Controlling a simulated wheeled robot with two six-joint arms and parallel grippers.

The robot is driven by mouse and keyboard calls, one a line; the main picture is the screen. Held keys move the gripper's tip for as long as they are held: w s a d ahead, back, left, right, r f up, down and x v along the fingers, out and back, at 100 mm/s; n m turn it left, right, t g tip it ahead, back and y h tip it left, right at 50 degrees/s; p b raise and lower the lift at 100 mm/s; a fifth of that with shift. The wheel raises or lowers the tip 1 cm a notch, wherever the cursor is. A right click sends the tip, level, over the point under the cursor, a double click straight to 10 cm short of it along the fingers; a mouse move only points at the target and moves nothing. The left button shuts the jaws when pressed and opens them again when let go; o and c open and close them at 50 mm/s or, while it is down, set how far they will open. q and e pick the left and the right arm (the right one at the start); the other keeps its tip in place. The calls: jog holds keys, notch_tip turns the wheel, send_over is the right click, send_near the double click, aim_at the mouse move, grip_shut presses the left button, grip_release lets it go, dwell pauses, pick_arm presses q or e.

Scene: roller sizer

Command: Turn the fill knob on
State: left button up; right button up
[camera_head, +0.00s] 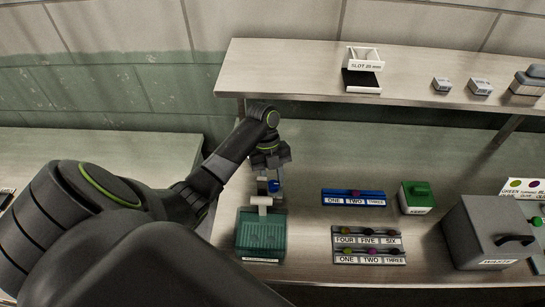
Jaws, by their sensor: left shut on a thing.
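My left gripper (268,180) reaches down from above, over the back of a teal box (261,238) on the bench. A white block (261,202) sits just below the fingers, above the box. My right gripper is not in view.
A blue rack (340,193) and a grey rack (368,259), both with numbered labels, lie to the right. A green-topped box (416,198) and a large grey bin (487,235) stand farther right. A shelf (300,75) with several small items runs above the back.

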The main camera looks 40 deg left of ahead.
aim_at(272, 181)
pick_arm(q)
jog(key=o, duration=1)
jog(key=shift+c, duration=0.2)
jog(key=shift+a+r, duration=0.1)
jog(key=shift+r, duration=0.2)
jog(key=shift+w+a+r+p, duration=0.3)
jog(key=shift+a+r+p, duration=0.1)
jog(key=shift+r, duration=0.15)
jog(key=shift+w+a+r+p, duration=0.3)
jog(key=shift+r+p, duration=0.1)
jog(key=shift+r, duration=0.15)
jog(key=w+a+b, duration=0.1)
jog(key=w+a, duration=0.1)
jog(key=w+a+b, duration=0.1)
jog(key=a+b, duration=0.1)
jog(key=a, duration=0.1)
jog(key=w+a+b, duration=0.2)
jog(key=shift+w+a+f, duration=0.2)
jog(key=shift+w+a, duration=0.05)
jog(key=shift+w, duration=0.1)
jog(key=shift+w+a+r+b, duration=0.15)
jog(key=shift+w+a+b, duration=0.45)
jog(key=shift+a, duration=0.2)
jog(key=shift+s, duration=0.15)
